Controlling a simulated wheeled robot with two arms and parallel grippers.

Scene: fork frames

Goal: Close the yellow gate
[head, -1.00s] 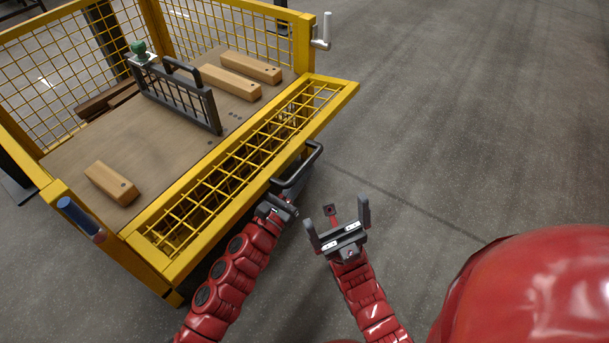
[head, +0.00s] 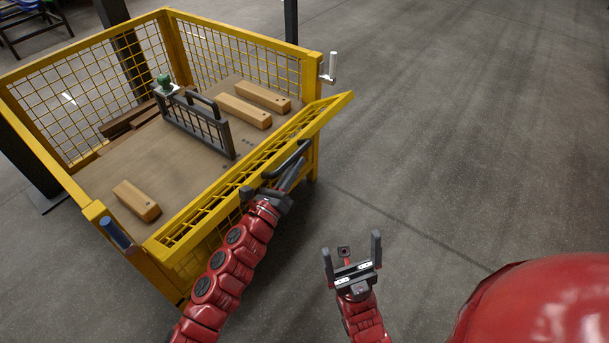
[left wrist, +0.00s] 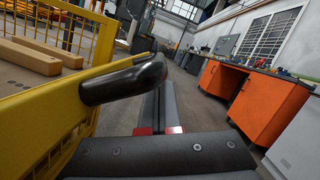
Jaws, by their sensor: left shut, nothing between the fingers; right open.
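The yellow gate (head: 212,212) is the mesh front panel of the yellow cage cart. It leans outward, partly raised, its upper rail apart from the corner posts. A black handle (head: 283,163) sits on its outer side. My left gripper (head: 297,172) is shut and empty, against or just beside the handle; contact is unclear. In the left wrist view the gate (left wrist: 50,112) is at left, and the handle (left wrist: 125,79) crosses in front of the closed fingers (left wrist: 160,106). My right gripper (head: 352,248) is open and empty, above the floor, right of the cart.
A grey latch handle (head: 331,68) is on the right post and a blue-black one (head: 117,234) on the left post. Wooden blocks (head: 137,200) and a dark mesh divider (head: 195,122) stand inside the cart. The floor at right is clear. Orange cabinets (left wrist: 262,103) stand farther off.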

